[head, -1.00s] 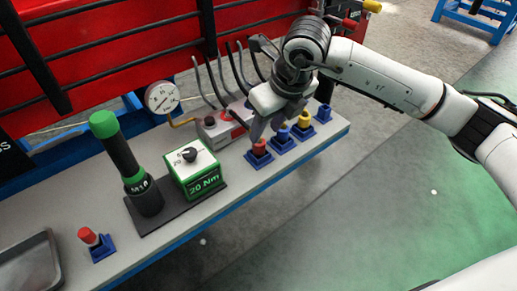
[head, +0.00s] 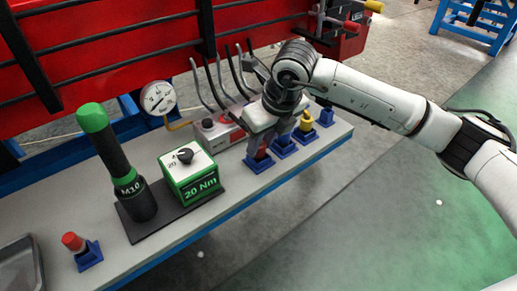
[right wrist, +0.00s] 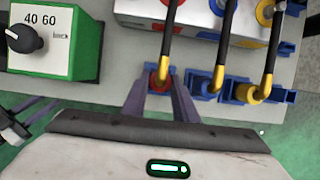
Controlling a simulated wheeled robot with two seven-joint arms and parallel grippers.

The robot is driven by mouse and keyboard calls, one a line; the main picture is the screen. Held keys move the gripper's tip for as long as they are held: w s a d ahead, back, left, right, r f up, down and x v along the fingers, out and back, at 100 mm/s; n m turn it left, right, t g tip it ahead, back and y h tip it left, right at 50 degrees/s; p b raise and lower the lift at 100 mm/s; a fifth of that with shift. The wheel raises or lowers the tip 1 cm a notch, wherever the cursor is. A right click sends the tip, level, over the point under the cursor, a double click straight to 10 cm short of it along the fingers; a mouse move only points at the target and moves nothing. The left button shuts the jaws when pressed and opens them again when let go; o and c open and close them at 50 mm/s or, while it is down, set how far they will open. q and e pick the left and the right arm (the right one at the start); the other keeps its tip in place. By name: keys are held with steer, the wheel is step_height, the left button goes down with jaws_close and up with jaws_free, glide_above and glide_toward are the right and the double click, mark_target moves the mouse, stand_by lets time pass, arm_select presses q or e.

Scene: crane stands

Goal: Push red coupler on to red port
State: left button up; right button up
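The red coupler (right wrist: 160,81) sits in a blue holder at the bench's front edge, on the end of a dark hose with a yellow end piece. My right gripper (right wrist: 160,92) reaches down over it, one finger on each side; it looks open, and finger contact is not clear. In the head view the right gripper (head: 261,147) largely covers the coupler. The grey valve box (head: 208,138) stands behind. Its red port is mostly hidden by hoses and the gripper; blue (right wrist: 218,6) and yellow (right wrist: 265,12) port rings show in the wrist view.
A blue coupler (head: 282,138) and a yellow coupler (head: 306,121) stand close to the right. To the left are a green 20 Nm box (head: 192,178), a green-topped M10 tool (head: 118,162) and a red-capped piece (head: 73,241). A gauge (head: 158,98) stands behind.

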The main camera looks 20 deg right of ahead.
steer(key=c, duration=0.4)
steer(key=shift+r+p, duration=1.45)
steer(key=shift+r, duration=1.05)
